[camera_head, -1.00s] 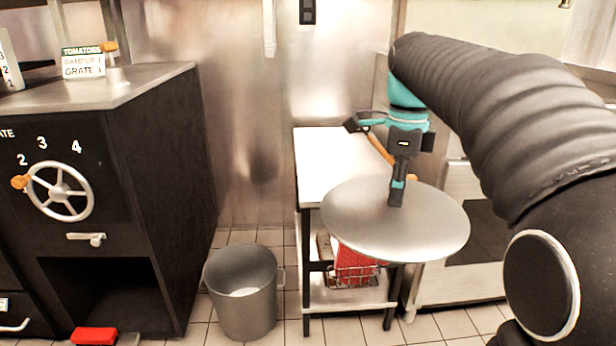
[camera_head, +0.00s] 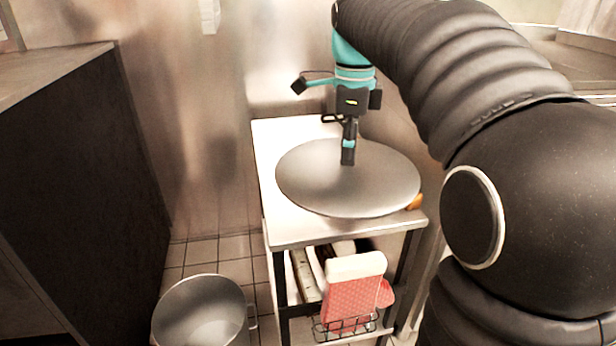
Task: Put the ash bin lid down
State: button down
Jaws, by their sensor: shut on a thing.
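The ash bin lid (camera_head: 318,190) is a large, round, grey metal disc. My gripper (camera_head: 348,160) is above its middle and shut on it; the lid hides the exact grip. The lid is over the white top of the small table (camera_head: 268,150), near its right side, and looks roughly level. I cannot tell whether it touches the tabletop. The ash bin (camera_head: 202,312), a grey metal bucket, stands open on the floor at lower left, cut by the picture's bottom edge.
An orange item (camera_head: 414,202) shows at the lid's right edge on the table. A black cabinet (camera_head: 85,150) stands at left. The tabletop's left strip and front are bare.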

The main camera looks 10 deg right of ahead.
jog(key=shift+w+a+f+b, duration=0.2)
jog(key=shift+w+a+f, duration=0.45)
jog(key=shift+w+f, duration=1.25)
jog(key=shift+w+a+f+b, duration=0.25)
jog(key=shift+w+a+f, duration=0.35)
jog(key=shift+w+f, duration=1.25)
jog(key=shift+w+a+f+b, duration=0.2)
jog(key=shift+w+a+f, duration=0.45)
jog(key=shift+w+f, duration=1.25)
jog(key=shift+w+r, duration=0.15)
jog(key=c, duration=0.9)
grip_release()
